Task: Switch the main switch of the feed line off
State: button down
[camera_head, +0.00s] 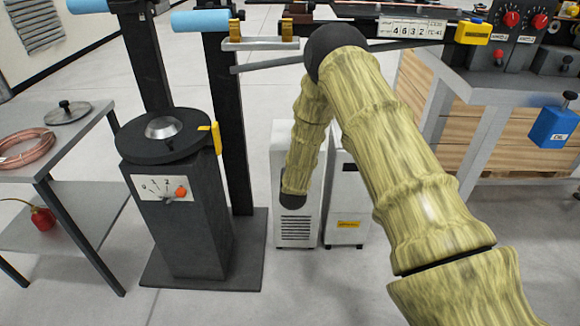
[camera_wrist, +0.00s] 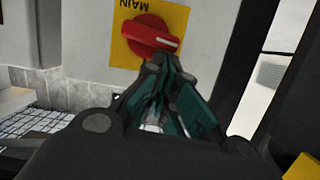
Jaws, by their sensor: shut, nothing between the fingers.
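The main switch (camera_wrist: 152,35) is a red rotary knob with a white pointer line, on a yellow plate (camera_wrist: 122,50) marked MAIN, which appears upside down in the wrist view. The pointer line lies toward the right, slightly tilted. My gripper (camera_wrist: 152,68) is shut and empty, with its dark green fingers at the lower edge of the knob in the picture. I cannot tell whether the fingertips touch the knob. In the head view my arm bends down in front of the cabinets, and neither the gripper nor the MAIN switch can be made out.
A dark pedestal with a dial plate (camera_head: 163,190) stands left of my arm. A side table with a copper coil (camera_head: 27,146) is at far left. A panel with red knobs (camera_head: 512,19) and a blue box (camera_head: 552,127) are at right. Open floor lies between.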

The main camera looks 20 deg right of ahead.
dwell(0.6)
jog(key=s+a+r+p, duration=0.2)
jog(key=s+r, duration=0.4)
jog(key=s, duration=0.3)
jog(key=shift+a+r, duration=0.15)
jog(key=shift+a, duration=0.6)
